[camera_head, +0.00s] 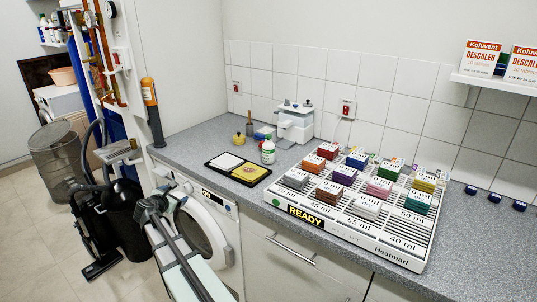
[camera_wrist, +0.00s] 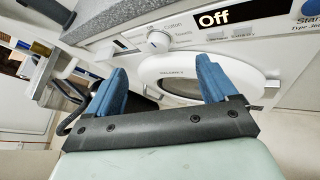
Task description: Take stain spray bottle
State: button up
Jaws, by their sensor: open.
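A small white bottle with a green label (camera_head: 268,152) stands upright on the grey counter, behind the right end of a black tray. Its label is too small to read, so I cannot confirm that it is the stain spray bottle. My gripper (camera_wrist: 160,72) is open, with two blue fingers apart and nothing between them. It is in front of the washing machine (camera_wrist: 185,82), below the counter top and away from the bottle. The bottle does not show in the wrist view.
The black tray (camera_head: 211,172) holds a white and a yellow pad. A slatted rack (camera_head: 393,248) with several coloured blocks fills the counter's right. A white device (camera_head: 295,124) stands behind the bottle. An orange-topped cylinder (camera_head: 150,93) is at the left wall; several bottles (camera_head: 45,30) stand on a far shelf.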

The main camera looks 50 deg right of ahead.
aim_at(271, 143)
jog(key=s+d+r+h, duration=0.1)
jog(key=s+d+r, duration=0.1)
jog(key=d, duration=0.3)
jog(key=s+d+r+g+h, duration=0.1)
jog(key=s+d+r, duration=0.1)
jog(key=d+r, duration=0.2)
jog(key=s+d+r+n+h, duration=0.1)
jog(key=s+d+r+h, duration=0.1)
jog(key=d, duration=0.5)
jog(key=shift+s+d+r, duration=0.2)
jog(key=shift+s+r, duration=0.4)
jog(key=shift+r, duration=0.3)
jog(key=s+d+g, duration=0.1)
jog(key=s+d, duration=0.2)
jog(key=s+d+g+h, duration=0.1)
jog(key=s+d, duration=0.3)
jog(key=s+d+g+h, duration=0.1)
jog(key=s+d, duration=0.2)
jog(key=shift+s+d+r, duration=0.25)
jog(key=shift+s+d, duration=0.05)
jog(key=shift+s, duration=0.05)
jog(key=shift+d, duration=0.2)
jog(key=d, duration=0.4)
jog(key=w+d, duration=0.1)
jog(key=d, duration=0.4)
jog(key=w+d, duration=0.1)
jog(key=d, duration=0.3)
jog(key=shift+d, duration=0.2)
jog(key=shift+s, duration=0.1)
jog(key=shift+c, duration=0.5)
